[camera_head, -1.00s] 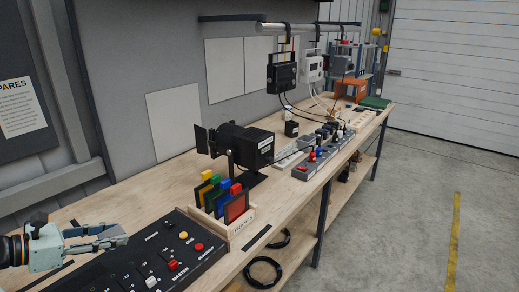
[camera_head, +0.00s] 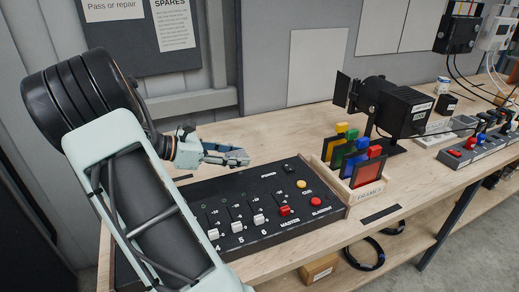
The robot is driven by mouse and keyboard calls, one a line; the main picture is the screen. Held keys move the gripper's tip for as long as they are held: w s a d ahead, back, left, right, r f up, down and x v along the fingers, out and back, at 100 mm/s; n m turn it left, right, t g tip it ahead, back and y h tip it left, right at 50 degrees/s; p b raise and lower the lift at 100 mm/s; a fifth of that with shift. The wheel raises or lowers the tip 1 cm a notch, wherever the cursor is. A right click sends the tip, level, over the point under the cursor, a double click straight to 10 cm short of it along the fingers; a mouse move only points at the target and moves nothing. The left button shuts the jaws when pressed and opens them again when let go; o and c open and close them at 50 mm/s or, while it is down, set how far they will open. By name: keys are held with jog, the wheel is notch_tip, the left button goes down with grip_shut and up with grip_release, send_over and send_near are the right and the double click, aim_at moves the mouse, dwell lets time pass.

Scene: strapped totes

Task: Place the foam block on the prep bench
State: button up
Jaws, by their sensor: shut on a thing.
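My gripper (camera_head: 232,155) is at the left, above the wooden bench (camera_head: 280,129) and just behind the black control board. It is shut on a small grey thing, mostly hidden between the fingers. I cannot tell from this view whether that is the foam block. No other foam block is visible. The wooden bench bears no readable name, so I cannot tell whether it is the prep bench.
The black control board (camera_head: 270,191) with sliders lies below my gripper. A rack of coloured frames (camera_head: 357,187), a black lamp (camera_head: 400,107) and power strips (camera_head: 466,153) stand to the right. Bare wood shows behind the board. Cable coils (camera_head: 366,254) and a box (camera_head: 319,268) are below.

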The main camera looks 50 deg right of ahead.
jog(key=w+d+f, duration=0.4)
jog(key=w+d, duration=0.1)
jog(key=w, duration=0.3)
jog(key=p, duration=0.1)
send_over(227, 170)
jog(key=s, duration=0.1)
jog(key=f, duration=0.4)
jog(key=shift+a+f, duration=0.25)
jog(key=shift+f, duration=0.1)
jog(key=shift+w+d+f, duration=0.15)
jog(key=shift+w+f, duration=0.05)
jog(key=shift+f, duration=0.2)
jog(key=shift+w+d+f, duration=0.1)
jog(key=shift+w+f, duration=0.1)
jog(key=shift+f, duration=1.5)
jog(key=shift+f, duration=0.15)
jog(key=o, duration=0.7)
